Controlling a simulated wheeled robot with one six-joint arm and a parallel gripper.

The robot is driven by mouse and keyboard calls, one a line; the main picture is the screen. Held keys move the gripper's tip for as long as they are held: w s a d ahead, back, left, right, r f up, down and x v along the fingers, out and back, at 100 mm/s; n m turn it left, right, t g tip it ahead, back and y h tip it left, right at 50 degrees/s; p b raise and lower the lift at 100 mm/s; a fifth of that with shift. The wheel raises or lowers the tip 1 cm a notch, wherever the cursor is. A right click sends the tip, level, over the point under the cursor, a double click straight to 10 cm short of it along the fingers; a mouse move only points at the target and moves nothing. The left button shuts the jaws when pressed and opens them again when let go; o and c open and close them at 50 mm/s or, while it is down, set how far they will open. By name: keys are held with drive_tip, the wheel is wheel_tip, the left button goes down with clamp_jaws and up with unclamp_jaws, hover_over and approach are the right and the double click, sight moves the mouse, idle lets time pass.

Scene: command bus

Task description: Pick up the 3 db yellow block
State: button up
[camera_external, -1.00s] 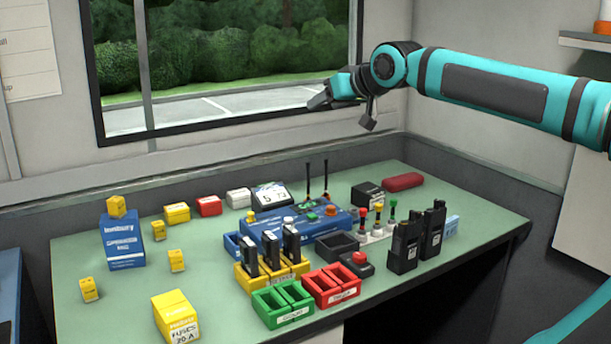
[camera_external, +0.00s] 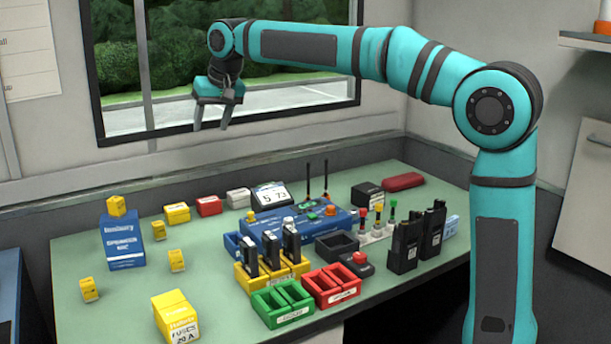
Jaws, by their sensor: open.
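Several small yellow blocks with dark markings are on the left side of the table. One yellow block (camera_external: 116,206) sits on top of the blue box (camera_external: 123,243). Another yellow block (camera_external: 158,230) is just right of that box, one (camera_external: 176,260) is to its lower right, and one (camera_external: 89,289) is near the left front. Their markings are too small to read, so I cannot tell which is the 3 db one. My gripper (camera_external: 211,127) is open and empty, fingers pointing down, high above the table and apart from every block.
A larger yellow fuse box (camera_external: 176,316) stands at the front left. Yellow (camera_external: 176,213), red (camera_external: 209,205) and white (camera_external: 238,198) boxes line the back. Coloured bins with radios (camera_external: 292,249) and a blue console (camera_external: 300,232) fill the middle. The left table surface between blocks is clear.

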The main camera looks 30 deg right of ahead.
drive_tip(key=w+a+f+g+h, duration=0.1)
drive_tip(key=w+a+f+g, duration=0.15)
drive_tip(key=a+f, duration=0.35)
drive_tip(key=w+a+f+g+h, duration=0.1)
drive_tip(key=w+a+f+g, duration=0.15)
drive_tip(key=a, duration=0.65)
approach(156, 224)
drive_tip(key=shift+t, duration=0.4)
drive_tip(key=f, duration=0.5)
drive_tip(key=shift+s+d+f, duration=0.15)
drive_tip(key=shift+d+f, duration=0.05)
drive_tip(key=shift+d, duration=0.15)
drive_tip(key=shift+a+f, duration=0.2)
drive_tip(key=shift+f, duration=2.4)
drive_tip(key=c, duration=1.1)
